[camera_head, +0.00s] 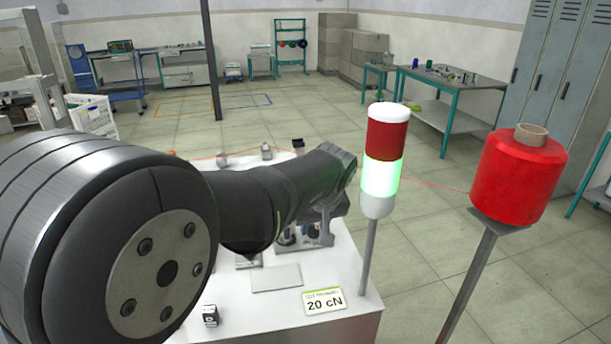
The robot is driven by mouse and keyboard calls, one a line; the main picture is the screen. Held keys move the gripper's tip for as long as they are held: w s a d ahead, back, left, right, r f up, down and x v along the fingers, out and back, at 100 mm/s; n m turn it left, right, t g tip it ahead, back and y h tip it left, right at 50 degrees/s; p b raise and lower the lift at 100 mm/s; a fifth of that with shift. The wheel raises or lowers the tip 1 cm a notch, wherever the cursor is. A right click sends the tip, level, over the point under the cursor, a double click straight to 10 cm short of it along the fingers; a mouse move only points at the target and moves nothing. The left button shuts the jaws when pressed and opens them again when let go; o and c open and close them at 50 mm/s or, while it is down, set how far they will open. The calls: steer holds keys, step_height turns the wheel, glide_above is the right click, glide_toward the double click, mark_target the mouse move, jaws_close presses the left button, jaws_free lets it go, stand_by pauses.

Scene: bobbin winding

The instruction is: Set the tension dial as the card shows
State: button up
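The card (325,302) stands near the front right edge of the white table (275,320); it has a green header and reads "20 cN". I cannot make out the tension dial; my arm covers much of the table's middle and may hide it. My arm reaches from the lower left over the table. Its wrist end is beside the signal lamp. Grey metal parts show below the wrist, and I cannot tell which belong to my gripper. The fingertips cannot be made out.
A signal lamp (381,174) with a red upper part and a lit green part stands at the table's right edge. A red thread cone (519,175) sits on a post to the right. Red thread runs behind the lamp and arm. A small black box (210,315) and grey plate (276,278) lie in front.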

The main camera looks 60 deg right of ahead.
steer(key=m, duration=0.2)
steer(key=m+g+h, duration=0.1)
steer(key=m, duration=0.2)
steer(key=shift+w+g, duration=0.15)
steer(key=shift+g, duration=0.15)
steer(key=m+g, duration=0.1)
steer(key=m, duration=0.1)
steer(key=m+g, duration=0.1)
steer(key=m, duration=0.2)
steer(key=shift+w+h, duration=0.15)
steer(key=shift+h, duration=0.15)
steer(key=s+a+r+n, duration=0.1)
steer(key=a+r+n, duration=0.2)
steer(key=r, duration=0.6)
steer(key=s+a+r+n+t, duration=0.1)
steer(key=a+r+n, duration=0.3)
steer(key=r+n, duration=0.2)
step_height(320, 180, up, 3)
steer(key=shift+a+f+t, duration=0.1)
steer(key=shift+a+t, duration=0.1)
steer(key=shift+t, duration=0.1)
steer(key=shift+o, duration=0.2)
